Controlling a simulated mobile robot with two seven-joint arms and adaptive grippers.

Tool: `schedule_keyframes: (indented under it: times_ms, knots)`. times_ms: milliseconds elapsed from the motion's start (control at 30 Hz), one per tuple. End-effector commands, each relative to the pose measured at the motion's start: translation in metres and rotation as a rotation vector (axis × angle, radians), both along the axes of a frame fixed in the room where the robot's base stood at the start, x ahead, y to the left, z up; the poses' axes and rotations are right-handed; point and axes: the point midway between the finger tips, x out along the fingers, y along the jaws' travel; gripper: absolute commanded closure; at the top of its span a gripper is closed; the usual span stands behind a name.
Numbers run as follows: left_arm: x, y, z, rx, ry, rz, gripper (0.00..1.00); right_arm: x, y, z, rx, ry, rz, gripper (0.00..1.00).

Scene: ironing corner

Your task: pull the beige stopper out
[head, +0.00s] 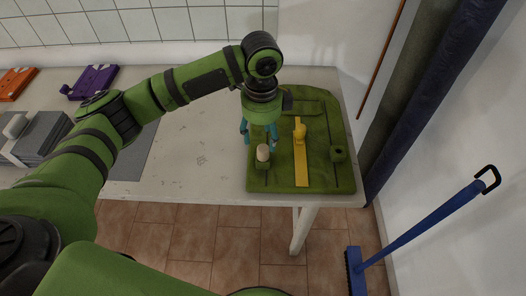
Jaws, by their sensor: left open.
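A beige stopper (263,152) stands upright near the front left of a green board (318,178) on the table. Its lower end seems to sit in a small green block, but I cannot tell how deep. My left gripper (259,141) points down over the board with its teal fingers apart and nothing visible between them. It shows just above the stopper in the picture; the exact gap between them is unclear. My right gripper is not in view.
A yellow strip with a yellow knob (299,132) and a small green block with a dark hole (338,154) are on the board's right side. Orange (15,83) and purple (94,80) pieces and a grey stack (38,138) lie left. A blue broom (418,224) leans right.

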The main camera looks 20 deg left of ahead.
Motion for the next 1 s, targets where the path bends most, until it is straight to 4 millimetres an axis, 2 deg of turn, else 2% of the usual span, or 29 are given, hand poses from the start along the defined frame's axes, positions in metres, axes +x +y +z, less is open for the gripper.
schedule_keyframes:
  times_ms: [67,267,467,600,867,933,1000]
  knots:
    - [0.002,0.003,0.001,0.008,0.005,-0.002,0.42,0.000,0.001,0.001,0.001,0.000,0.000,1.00]
    - [0.003,0.003,-0.018,0.007,0.008,-0.003,0.42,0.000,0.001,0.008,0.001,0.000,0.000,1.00]
    - [0.008,0.002,-0.045,0.008,0.006,-0.002,0.42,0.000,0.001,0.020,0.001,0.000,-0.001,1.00]
    - [0.008,0.001,-0.063,0.007,0.004,-0.003,0.42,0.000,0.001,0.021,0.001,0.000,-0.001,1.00]
    - [0.008,0.001,-0.067,0.007,0.001,-0.004,0.42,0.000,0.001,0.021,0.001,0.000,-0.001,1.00]
    - [0.008,0.001,-0.067,0.006,0.002,-0.004,0.62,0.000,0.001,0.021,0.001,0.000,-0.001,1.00]
    - [0.008,0.001,-0.067,0.006,0.002,-0.003,0.90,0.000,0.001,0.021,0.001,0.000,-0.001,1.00]
